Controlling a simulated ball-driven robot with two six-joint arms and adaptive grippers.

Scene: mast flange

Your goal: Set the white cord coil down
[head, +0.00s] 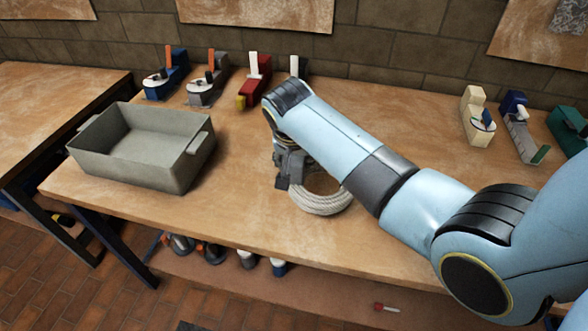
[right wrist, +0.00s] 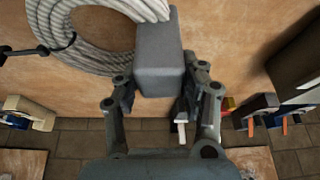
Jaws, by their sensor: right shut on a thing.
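The white cord coil (head: 322,204) is a thick ring of wound pale cord, over the middle of the wooden workbench (head: 240,215). In the right wrist view the coil (right wrist: 88,58) is at the upper left, with a grey block (right wrist: 158,55) at its side and a dark tie at its left. My right gripper (head: 287,170) is at the coil's left side in the head view. In the wrist view its fingers (right wrist: 159,85) are closed on the grey block. The coil lies flat, at or just above the bench top; I cannot tell if it touches. My left gripper is not in view.
A grey open bin (head: 140,145) stands left on the bench, looking empty. Several hand planes, such as the red one (head: 256,82) and the cream one (head: 476,115), line the back. Bare bench lies between bin and coil. My right arm hides some of the bench.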

